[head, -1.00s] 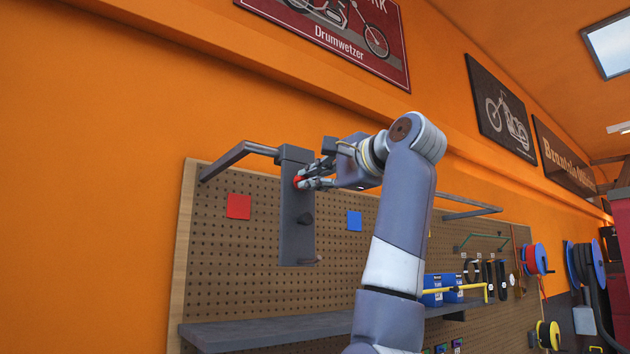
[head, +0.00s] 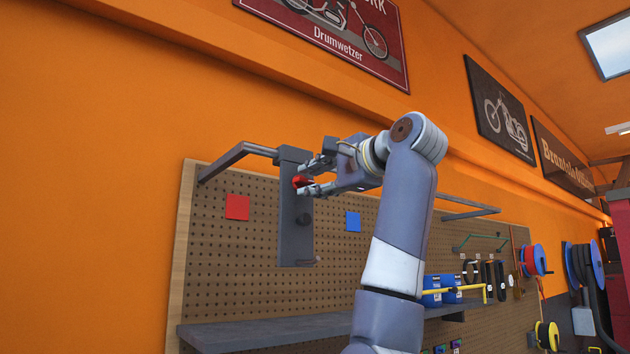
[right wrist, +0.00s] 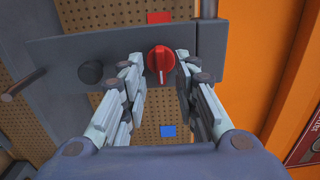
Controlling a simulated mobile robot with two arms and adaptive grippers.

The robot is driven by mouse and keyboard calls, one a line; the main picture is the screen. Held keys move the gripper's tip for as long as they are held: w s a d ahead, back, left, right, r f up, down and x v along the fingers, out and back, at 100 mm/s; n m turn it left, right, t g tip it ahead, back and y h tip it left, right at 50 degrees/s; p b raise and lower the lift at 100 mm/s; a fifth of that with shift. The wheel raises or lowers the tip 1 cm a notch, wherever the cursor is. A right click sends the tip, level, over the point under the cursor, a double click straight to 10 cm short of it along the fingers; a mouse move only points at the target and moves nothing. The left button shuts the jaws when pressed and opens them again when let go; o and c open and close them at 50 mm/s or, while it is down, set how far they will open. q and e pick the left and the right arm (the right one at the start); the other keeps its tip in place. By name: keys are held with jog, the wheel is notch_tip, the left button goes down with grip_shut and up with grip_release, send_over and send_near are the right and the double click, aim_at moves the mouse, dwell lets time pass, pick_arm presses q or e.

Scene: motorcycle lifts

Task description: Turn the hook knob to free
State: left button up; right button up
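The red knob (head: 300,182) is on the upper part of a dark grey upright plate (head: 296,232) on the pegboard. In the right wrist view the round red knob (right wrist: 162,60) shows a raised grip with a white line pointing down, toward the blue square's side. My right gripper (head: 306,180) is open, its fingers on either side of the knob. In the right wrist view the fingers of my right gripper (right wrist: 160,78) show gaps to the knob. My left gripper is not in view.
A red square (head: 238,207) is left of the plate and a blue square (head: 354,221) right of it. A black knob (head: 305,219) and a short peg sit lower on the plate. Grey bars project near the top; a shelf (head: 262,331) runs below.

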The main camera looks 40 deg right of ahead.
jog(key=s+a, duration=0.1)
jog(key=s, duration=1)
jog(key=shift+s, duration=0.35)
jog(key=shift+a, duration=0.1)
